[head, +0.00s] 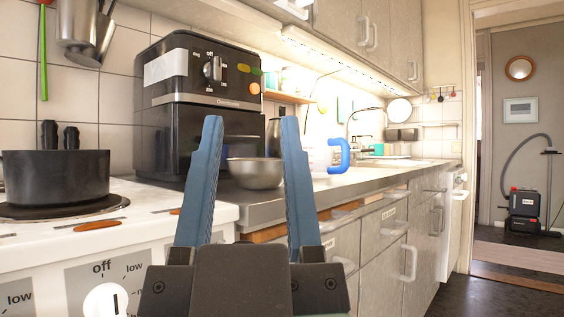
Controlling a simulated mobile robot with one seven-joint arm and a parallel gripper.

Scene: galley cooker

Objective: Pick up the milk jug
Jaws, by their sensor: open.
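The milk jug (320,159) appears to be the pale, clear vessel with a bright blue handle (340,156) on the counter, right of the metal bowl. My gripper (249,125) is in the lower middle, its two blue fingers pointing up and spread apart. It is open, and no object is held between the fingers. The jug stands to the right of the right finger, farther back along the counter. That finger hides part of the jug's left side.
A metal bowl (255,173) shows between my fingers on the counter (385,172). A black coffee maker (160,110) stands behind at left. The white stove (60,240) carries a black pot (55,178). Cupboards hang above; open floor (455,296) lies at right.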

